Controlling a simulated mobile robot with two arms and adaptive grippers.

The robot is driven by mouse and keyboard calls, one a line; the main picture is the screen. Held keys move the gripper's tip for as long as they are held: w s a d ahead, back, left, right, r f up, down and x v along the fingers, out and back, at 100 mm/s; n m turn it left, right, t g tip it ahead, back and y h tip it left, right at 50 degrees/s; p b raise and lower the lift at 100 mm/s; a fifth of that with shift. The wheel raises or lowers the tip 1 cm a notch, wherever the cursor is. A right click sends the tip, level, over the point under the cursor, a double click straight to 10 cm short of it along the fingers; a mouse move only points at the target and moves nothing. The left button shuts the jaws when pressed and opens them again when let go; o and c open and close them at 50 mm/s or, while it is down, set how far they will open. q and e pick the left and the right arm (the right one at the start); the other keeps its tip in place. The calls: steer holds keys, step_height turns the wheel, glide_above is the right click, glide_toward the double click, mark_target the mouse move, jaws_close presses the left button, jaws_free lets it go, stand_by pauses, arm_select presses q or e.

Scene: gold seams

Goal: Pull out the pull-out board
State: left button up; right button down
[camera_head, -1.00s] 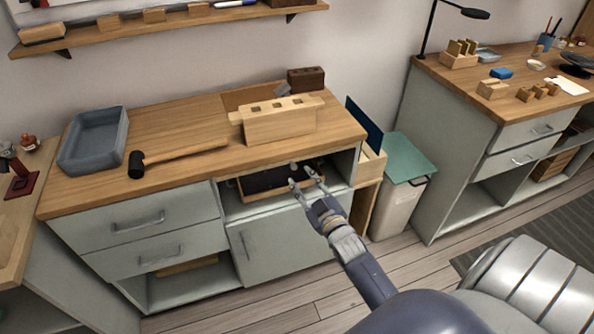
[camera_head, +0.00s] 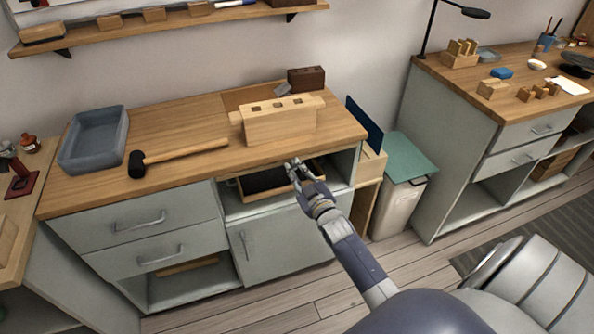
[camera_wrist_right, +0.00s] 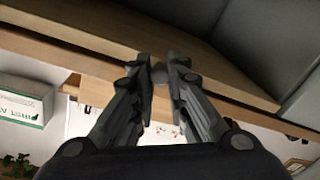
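Wooden edges run behind the knob. The pull-out board itself is hard to tell from the bench top's edge, and the hand covers that spot in the head view. My left gripper is not in view.
A lidded bin (camera_head: 400,200) stands right. Floor in front is clear.

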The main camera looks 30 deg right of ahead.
steer(key=s+a+p, duration=0.2)
steer(key=s+p, duration=0.2)
steer(key=s, duration=0.7)
steer(key=s+a+p, duration=0.3)
steer(key=s+p, duration=0.1)
steer(key=s, duration=0.8)
steer(key=shift+s+a, duration=0.3)
steer(key=shift+a, duration=0.05)
steer(key=c, duration=1.5)
jaws_free()
steer(key=shift+c, duration=0.2)
steer(key=s+a, duration=0.1)
steer(key=s, duration=1)
steer(key=shift+s+a, duration=0.4)
